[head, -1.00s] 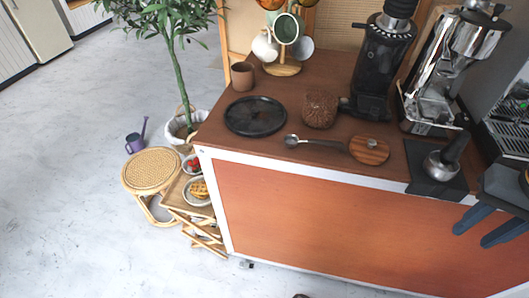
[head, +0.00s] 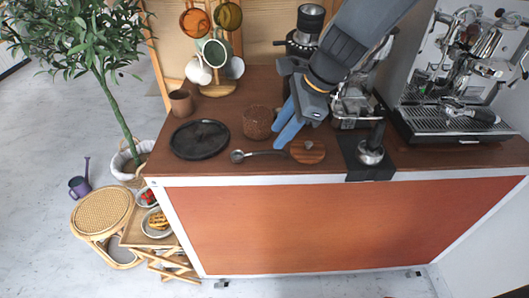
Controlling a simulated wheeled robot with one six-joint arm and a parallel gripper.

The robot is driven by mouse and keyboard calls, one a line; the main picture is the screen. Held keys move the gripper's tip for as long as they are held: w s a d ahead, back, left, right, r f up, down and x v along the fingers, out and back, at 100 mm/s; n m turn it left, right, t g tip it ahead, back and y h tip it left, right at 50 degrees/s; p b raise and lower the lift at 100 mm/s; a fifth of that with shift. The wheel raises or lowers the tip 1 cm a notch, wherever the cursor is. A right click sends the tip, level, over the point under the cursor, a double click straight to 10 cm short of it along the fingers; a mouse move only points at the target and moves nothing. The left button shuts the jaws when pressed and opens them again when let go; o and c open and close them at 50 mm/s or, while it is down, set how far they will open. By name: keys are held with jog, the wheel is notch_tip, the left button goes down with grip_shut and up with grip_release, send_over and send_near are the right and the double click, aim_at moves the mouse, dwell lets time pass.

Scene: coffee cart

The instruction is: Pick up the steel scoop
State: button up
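The steel scoop (head: 238,156) lies on the brown cart top near its front edge, bowl to the left and handle to the right toward a round wooden lid. My gripper (head: 281,134) is above the counter, its two blue fingers pointing down and left close to the scoop's handle end. A gap shows between the fingers and nothing is seen between them. I cannot tell whether a fingertip touches the handle; the scoop seems to rest on the counter.
A brown woven cup (head: 257,122) stands just behind the scoop. The round wooden lid (head: 307,152) is right of the handle. A black tray (head: 199,139) lies to the left. A tamper (head: 371,150) stands on a black mat to the right, with an espresso machine (head: 455,122) beyond.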

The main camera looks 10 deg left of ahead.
aim_at(269, 151)
jog(key=x, duration=0.6)
jog(key=shift+s+a+f, duration=0.1)
jog(key=shift+s+f, duration=0.2)
jog(key=shift+f, duration=0.1)
grip_shut()
